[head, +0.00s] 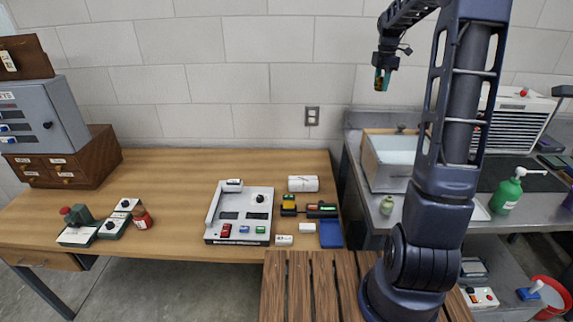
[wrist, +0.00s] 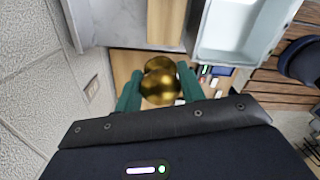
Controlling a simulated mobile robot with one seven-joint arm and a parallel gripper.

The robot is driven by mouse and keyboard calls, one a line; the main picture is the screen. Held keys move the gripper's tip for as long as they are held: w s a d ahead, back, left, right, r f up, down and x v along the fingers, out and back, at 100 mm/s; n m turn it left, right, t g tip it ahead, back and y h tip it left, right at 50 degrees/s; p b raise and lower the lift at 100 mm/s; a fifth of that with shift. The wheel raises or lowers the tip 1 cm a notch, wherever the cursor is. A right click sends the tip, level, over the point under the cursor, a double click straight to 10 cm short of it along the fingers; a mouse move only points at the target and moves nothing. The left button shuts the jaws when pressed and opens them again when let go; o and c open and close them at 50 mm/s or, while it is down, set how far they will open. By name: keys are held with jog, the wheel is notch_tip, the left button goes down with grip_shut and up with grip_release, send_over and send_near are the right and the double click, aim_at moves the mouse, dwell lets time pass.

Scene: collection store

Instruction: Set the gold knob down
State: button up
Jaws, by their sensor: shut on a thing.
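The gold knob (wrist: 160,82) is round and shiny, and sits between the two green fingers of my gripper (wrist: 158,88) in the wrist view. My gripper is shut on it. The knob shows there only as a small brownish patch between the fingertips. The wooden table (head: 170,180) lies well below and to the left.
On the table stand a grey control panel (head: 262,212), several small boxes, a blue tray (head: 331,234) and a drawer cabinet (head: 85,165). A white bin (head: 385,180) and a green pump bottle (head: 507,193) stand on the metal counter. The table's middle left is clear.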

jog(key=w+a+f, duration=0.3)
jog(key=a+f, duration=0.2)
jog(key=a, duration=0.5)
send_over(273, 177)
notch_tip(273, 177, down, 18)
notch_tip(273, 177, down, 20)
jog(key=shift+r, duration=0.25)
jog(key=o, duration=0.8)
jog(key=shift+f, duration=0.1)
jog(key=shift+c, duration=0.2)
jog(key=o, duration=0.3)
jog(key=shift+o, duration=0.2)
